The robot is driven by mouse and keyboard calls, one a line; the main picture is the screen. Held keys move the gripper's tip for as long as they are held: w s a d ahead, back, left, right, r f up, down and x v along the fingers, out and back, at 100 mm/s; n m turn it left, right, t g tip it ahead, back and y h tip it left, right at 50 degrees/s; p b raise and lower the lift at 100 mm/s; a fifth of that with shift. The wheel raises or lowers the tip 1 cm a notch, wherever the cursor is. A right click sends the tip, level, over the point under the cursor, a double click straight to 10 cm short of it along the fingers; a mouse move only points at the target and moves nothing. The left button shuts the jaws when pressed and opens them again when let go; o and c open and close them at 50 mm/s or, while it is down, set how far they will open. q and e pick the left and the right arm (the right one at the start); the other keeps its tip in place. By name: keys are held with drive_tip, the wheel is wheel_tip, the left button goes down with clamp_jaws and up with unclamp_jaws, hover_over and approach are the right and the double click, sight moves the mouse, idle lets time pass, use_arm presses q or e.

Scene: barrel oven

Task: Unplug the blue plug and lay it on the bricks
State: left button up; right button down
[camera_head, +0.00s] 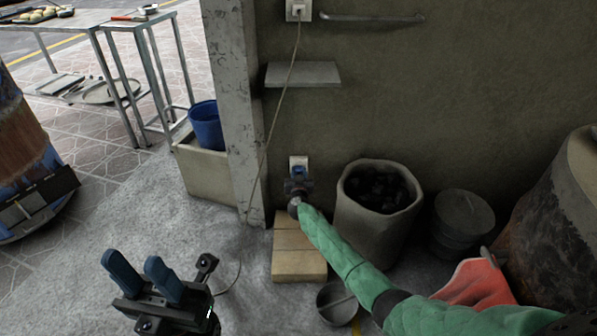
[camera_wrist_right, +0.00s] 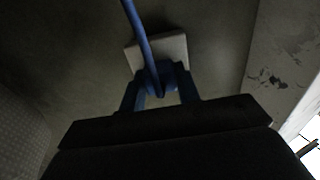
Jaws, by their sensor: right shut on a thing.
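The blue plug (camera_wrist_right: 155,72) is at the white wall socket (camera_wrist_right: 177,47), and its blue cable (camera_wrist_right: 139,28) runs up in the right wrist view. My right gripper (camera_wrist_right: 160,88) is shut on the plug, with a blue finger on either side. In the head view my right gripper (camera_head: 298,180) is low on the wall, just below the socket plate (camera_head: 294,161), and mostly hides the plug. The pale bricks (camera_head: 299,264) are stacked on the floor below it. My left gripper (camera_head: 134,266) is open and empty at the lower left, with its blue fingers apart.
A sack of dark lumps (camera_head: 345,215) stands right of the bricks, with a metal bucket (camera_head: 464,222) beyond. A round pan (camera_head: 337,305) sits in front of the bricks. A thin cable (camera_head: 268,142) hangs from the upper socket (camera_head: 297,9). A small shelf (camera_head: 303,75) juts from the wall.

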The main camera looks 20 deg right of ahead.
sight(299, 173)
drive_tip(key=shift+p+v, duration=1.35)
drive_tip(key=shift+v, duration=0.15)
drive_tip(key=shift+p+v, duration=1.15)
drive_tip(key=shift+v, duration=0.3)
